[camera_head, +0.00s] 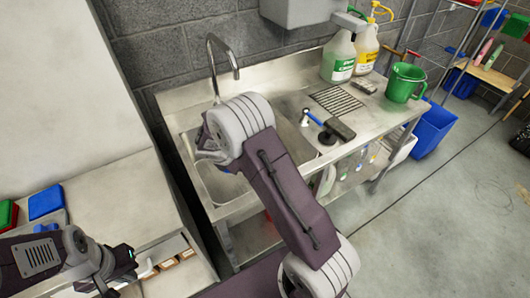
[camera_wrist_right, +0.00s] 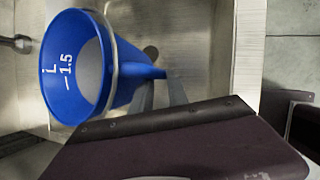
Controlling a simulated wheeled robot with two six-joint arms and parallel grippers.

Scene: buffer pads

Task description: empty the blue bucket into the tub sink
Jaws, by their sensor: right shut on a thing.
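The blue bucket (camera_wrist_right: 60,82) shows in the right wrist view, tilted so its mouth faces left and toward the camera. White volume marks show inside it; the greyish inside does not let me tell what it holds. My right gripper (camera_wrist_right: 163,100) is shut on the bucket's right side, and its exact hold is partly hidden. The tub sink (camera_head: 222,186) is in the steel counter in the head view, under my right arm, which hides the bucket and right gripper there. My left gripper (camera_head: 122,272) is low at the left, near the light bench; its jaw opening is unclear.
A tap (camera_head: 222,62) rises behind the sink. A blue bin (camera_head: 435,127) stands beyond the counter's right end.

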